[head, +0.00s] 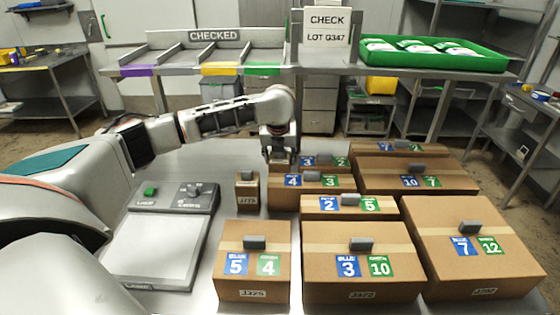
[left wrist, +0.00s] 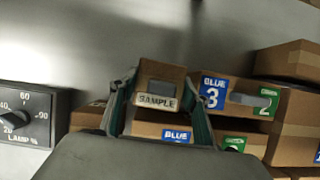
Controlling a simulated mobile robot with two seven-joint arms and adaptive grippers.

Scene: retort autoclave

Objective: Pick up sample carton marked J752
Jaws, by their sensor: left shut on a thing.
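My left gripper (head: 281,156) reaches over the far side of the carton group in the head view. It is shut on a small brown carton (head: 284,168), mostly hidden there by the fingers and the nearer carton. In the left wrist view this carton carries a label reading SAMPLE (left wrist: 157,101) and sits between the two fingers. I cannot see J752 on it. Another small carton (head: 247,192) with a grey top piece stands alone left of the group; its code is too small to read surely. My right gripper is not in view.
Larger cartons with blue and green number labels crowd the table, including blue 4 green 3 (head: 312,194) just in front of the gripper and blue 5 green 4 (head: 253,260) nearer. A lamp control box (head: 172,197) and pale panel (head: 155,249) lie left. CHECKED bays (head: 215,58) stand behind.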

